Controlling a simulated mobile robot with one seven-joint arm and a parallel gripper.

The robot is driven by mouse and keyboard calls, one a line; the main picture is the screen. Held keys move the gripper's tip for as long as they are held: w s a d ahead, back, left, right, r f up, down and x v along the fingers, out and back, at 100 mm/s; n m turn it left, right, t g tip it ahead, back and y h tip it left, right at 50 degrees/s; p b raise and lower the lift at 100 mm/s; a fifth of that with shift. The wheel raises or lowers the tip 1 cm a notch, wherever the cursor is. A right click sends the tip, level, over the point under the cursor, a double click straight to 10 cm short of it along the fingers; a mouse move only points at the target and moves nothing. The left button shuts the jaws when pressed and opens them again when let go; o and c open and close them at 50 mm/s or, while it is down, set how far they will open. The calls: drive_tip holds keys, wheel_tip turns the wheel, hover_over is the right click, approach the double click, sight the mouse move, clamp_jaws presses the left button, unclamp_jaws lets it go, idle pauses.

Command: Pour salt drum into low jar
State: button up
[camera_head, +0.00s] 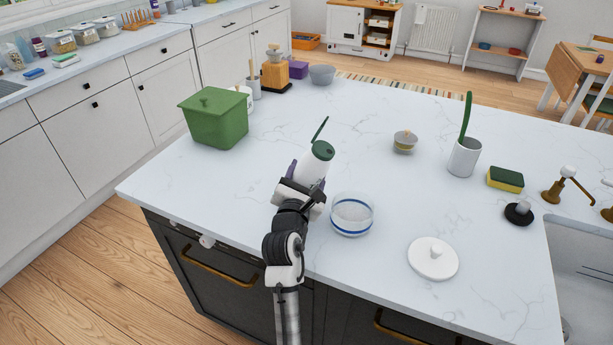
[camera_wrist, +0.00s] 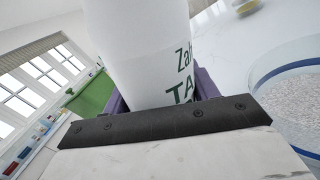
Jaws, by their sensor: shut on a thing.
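The salt drum (camera_head: 313,166) is white with a green top and a raised green lid flap. It tilts slightly toward the right in the head view. My gripper (camera_head: 301,180) is shut around its body; purple fingers show at its sides. In the wrist view the drum (camera_wrist: 142,50) fills the middle, with green lettering on it, between the fingers of my gripper (camera_wrist: 160,95). The low jar (camera_head: 352,214) is clear glass with a blue band, just right of my gripper. The jar (camera_wrist: 290,100) holds pale grains in the wrist view.
A white knobbed lid (camera_head: 433,258) lies flat right of the jar. A green bin (camera_head: 216,119) stands at left. A small lidded pot (camera_head: 405,141), a white holder (camera_head: 464,158) and a sponge (camera_head: 506,179) stand behind and right. The counter around the jar is clear.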

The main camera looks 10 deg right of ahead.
drive_tip(key=shift+s+d+m, duration=0.1)
drive_tip(key=shift+d+m, duration=0.05)
drive_tip(key=shift+m, duration=0.45)
drive_tip(key=shift+f+m, duration=0.1)
drive_tip(key=shift+m, duration=0.9)
drive_tip(key=shift+w+a+f+m+h, duration=0.2)
drive_tip(key=shift+a+m, duration=0.1)
drive_tip(key=shift+m, duration=0.3)
drive_tip(key=shift+w+a+f+m+h, duration=0.15)
drive_tip(key=shift+a+m+h, duration=0.1)
drive_tip(key=shift+m, duration=0.35)
drive_tip(key=shift+a+f+m+b, duration=0.1)
drive_tip(key=shift+f+m+b, duration=0.5)
drive_tip(key=shift+b, duration=0.4)
drive_tip(key=m+b, duration=0.1)
drive_tip(key=r+m+b, duration=0.1)
drive_tip(key=b, duration=0.1)
drive_tip(key=m+h+b, duration=0.1)
drive_tip(key=m+b, duration=0.1)
drive_tip(key=shift+w+a+r, duration=0.2)
drive_tip(key=shift+r, duration=0.15)
drive_tip(key=m+b, duration=0.1)
drive_tip(key=b, duration=0.2)
drive_tip(key=shift+s+d+f+m+h, duration=0.15)
drive_tip(key=shift+d+m+h, duration=0.1)
drive_tip(key=shift+m, duration=0.15)
drive_tip(key=shift+r+p, duration=0.4)
drive_tip(key=shift+p, duration=0.15)
drive_tip(key=shift+f, duration=0.1)
